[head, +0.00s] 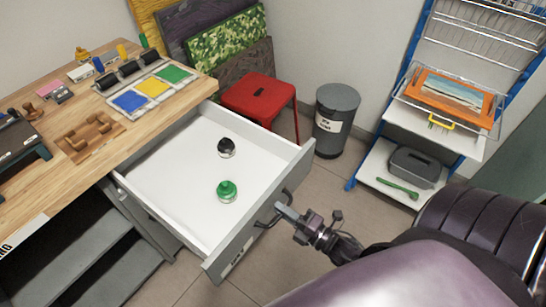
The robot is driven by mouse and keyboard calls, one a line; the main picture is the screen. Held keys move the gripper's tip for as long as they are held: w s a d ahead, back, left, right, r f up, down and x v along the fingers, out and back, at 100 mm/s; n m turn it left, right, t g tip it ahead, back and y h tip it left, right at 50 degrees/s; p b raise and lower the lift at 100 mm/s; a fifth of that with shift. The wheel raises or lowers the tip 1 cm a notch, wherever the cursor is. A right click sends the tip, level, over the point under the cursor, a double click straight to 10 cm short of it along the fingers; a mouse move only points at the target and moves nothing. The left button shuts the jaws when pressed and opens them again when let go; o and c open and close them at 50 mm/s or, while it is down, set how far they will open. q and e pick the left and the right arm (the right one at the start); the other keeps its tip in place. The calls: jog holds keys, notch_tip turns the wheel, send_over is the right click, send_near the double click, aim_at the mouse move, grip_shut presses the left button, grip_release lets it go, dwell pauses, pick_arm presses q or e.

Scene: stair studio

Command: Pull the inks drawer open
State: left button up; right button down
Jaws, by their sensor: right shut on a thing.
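The drawer (168,178) stands far out from under the wooden worktop, with its white inside showing. Inside it are a bottle with a black top (226,148) and a green bottle (227,191), set apart from each other. The drawer has a grey front with a dark bar handle (267,218). A label on the front is seen too steeply to read. My right gripper (283,208) is at the handle, shut on it. My left gripper is not in view.
The worktop (188,98) carries ink slabs, rollers and small items. A red stool (259,98) and a grey bin (336,120) stand behind the drawer. A blue-framed rack (393,118) stands at right. Floor between drawer and rack is clear.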

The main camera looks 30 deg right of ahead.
jog(key=shift+s+d, duration=0.15)
jog(key=shift+s, duration=0.15)
jog(key=c, duration=1.6)
grip_release()
jog(key=shift+o, duration=0.2)
jog(key=b+v, duration=0.1)
jog(key=v, duration=0.6)
jog(key=shift+s+d, duration=0.15)
jog(key=shift+s, duration=0.2)
jog(key=shift+f, duration=0.1)
